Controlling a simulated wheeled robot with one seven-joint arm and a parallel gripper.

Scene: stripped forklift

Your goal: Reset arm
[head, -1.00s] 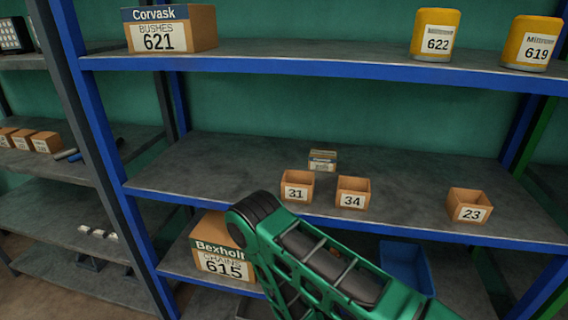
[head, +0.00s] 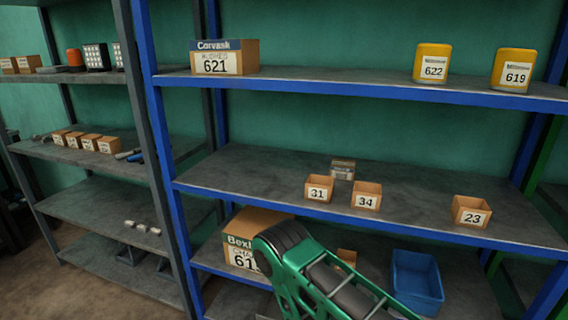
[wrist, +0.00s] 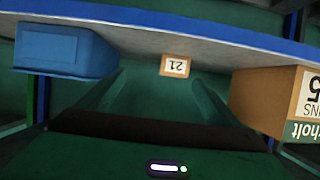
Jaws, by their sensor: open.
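My gripper (wrist: 160,84) shows in the wrist view as two dark green fingers spread apart, with nothing held between them. The wrist picture is upside down. A small orange bin marked 21 (wrist: 174,66) shows beyond the gap between the fingertips, apart from them. In the head view my green arm rises at the bottom centre in front of the lower shelf, and my gripper is out of sight there.
The Bexholt box (head: 258,220) and a blue bin (head: 416,282) flank the small bin (head: 346,257) on the lower shelf (head: 208,254). Bins 31 (head: 319,188), 34 (head: 366,195) and 23 (head: 472,211) stand on the shelf above. The blue shelf edge (wrist: 230,38) runs close by my gripper.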

